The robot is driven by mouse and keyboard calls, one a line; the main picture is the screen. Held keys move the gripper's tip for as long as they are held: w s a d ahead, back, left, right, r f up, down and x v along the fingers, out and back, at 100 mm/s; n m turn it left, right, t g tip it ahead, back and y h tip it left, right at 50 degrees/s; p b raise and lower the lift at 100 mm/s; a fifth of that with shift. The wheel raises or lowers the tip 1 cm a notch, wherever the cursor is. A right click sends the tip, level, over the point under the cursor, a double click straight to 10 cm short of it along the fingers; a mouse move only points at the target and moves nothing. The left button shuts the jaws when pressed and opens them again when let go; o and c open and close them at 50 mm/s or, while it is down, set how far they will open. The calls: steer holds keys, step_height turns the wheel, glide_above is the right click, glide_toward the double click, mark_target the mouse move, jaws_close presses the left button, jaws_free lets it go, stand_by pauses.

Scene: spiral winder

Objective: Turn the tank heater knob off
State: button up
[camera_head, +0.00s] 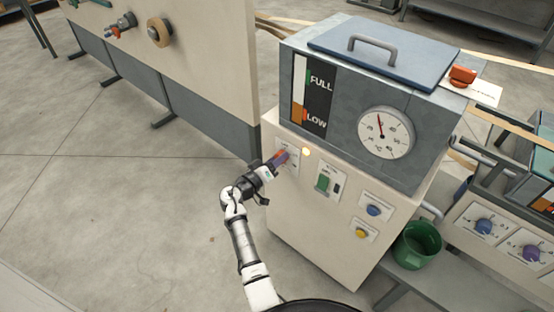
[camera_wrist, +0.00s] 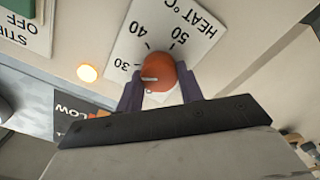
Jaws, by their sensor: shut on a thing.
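The tank heater knob (camera_wrist: 168,70) is round and orange-red. It sits on a white HEAT °C plate (camera_wrist: 150,32) marked 30, 40 and 50, shown upside down in the wrist view. Its pale pointer mark faces left, close to the 30 side; I cannot read its exact setting. My gripper (camera_wrist: 160,80) has one purple finger on each side of the knob and is shut on it. In the head view my gripper (camera_head: 278,159) is at the left of the machine's front panel and mostly hides the knob.
A lit amber lamp (camera_head: 305,151) is beside the plate. A green STIR switch (camera_head: 323,183), a blue button (camera_head: 374,211) and a yellow button (camera_head: 361,233) are to the right. The tank (camera_head: 440,125) with its gauge is above. A green bucket (camera_head: 417,245) stands at right.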

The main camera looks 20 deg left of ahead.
steer(key=shift+n, duration=0.3)
steer(key=n, duration=1.1)
steer(key=shift+f, duration=0.2)
steer(key=shift+n+p, duration=0.3)
stand_by(0.3)
steer(key=o, duration=1)
steer(key=shift+a, duration=0.1)
steer(key=b+v, duration=0.2)
steer(key=v, duration=1.1)
steer(key=shift+s+b, duration=0.35)
steer(key=shift+s, duration=0.05)
